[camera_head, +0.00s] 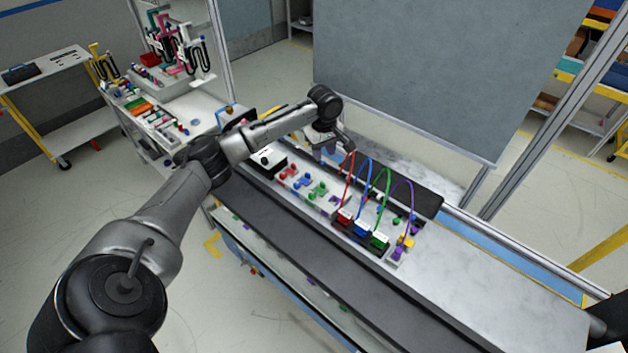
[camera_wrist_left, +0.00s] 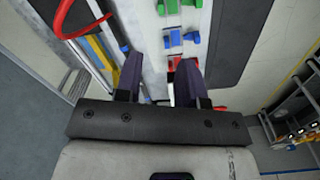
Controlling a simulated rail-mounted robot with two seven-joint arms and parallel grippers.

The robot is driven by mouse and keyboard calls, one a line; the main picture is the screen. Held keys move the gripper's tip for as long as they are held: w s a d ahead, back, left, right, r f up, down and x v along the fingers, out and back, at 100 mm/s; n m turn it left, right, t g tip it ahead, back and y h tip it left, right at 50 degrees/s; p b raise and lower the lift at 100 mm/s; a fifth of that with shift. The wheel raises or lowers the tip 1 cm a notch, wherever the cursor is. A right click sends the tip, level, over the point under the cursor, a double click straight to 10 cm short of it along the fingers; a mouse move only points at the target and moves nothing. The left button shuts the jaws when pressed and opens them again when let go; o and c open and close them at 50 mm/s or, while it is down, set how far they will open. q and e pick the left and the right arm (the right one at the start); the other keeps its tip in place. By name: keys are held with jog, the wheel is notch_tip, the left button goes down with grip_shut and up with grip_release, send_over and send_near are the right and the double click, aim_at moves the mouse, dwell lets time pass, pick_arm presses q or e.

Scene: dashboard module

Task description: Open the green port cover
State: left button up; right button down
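Green pieces (camera_head: 318,190) sit on the pale board, right of the blue and red ones. A green block (camera_head: 380,240) with a cable stands further right; I cannot tell for sure which green part is the port cover. In the left wrist view, green pieces (camera_wrist_left: 172,7) show at the top edge, beyond blue and red ones. My left gripper (camera_head: 322,154) is above the far side of the board, behind the coloured pieces. In its wrist view, the two dark fingers (camera_wrist_left: 160,66) stand apart with nothing held between them. My right gripper is not in view.
Red (camera_head: 345,216) and blue (camera_head: 362,229) blocks stand beside the green block, with looping cables above. A black-and-white box (camera_head: 267,162) is at the board's left. The grey surface (camera_head: 490,275) to the right is clear. A grey panel (camera_head: 430,70) rises behind.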

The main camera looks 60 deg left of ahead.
aim_at(323, 183)
pick_arm(q)
jog(key=f+n, duration=0.1)
jog(key=f, duration=0.3)
jog(key=f+n, duration=0.1)
jog(key=f, duration=0.4)
jog(key=f+n, duration=0.2)
jog(key=f, duration=0.3)
jog(key=shift+d+p, duration=0.2)
jog(key=shift+p, duration=0.2)
grip_shut()
jog(key=shift+r, duration=0.1)
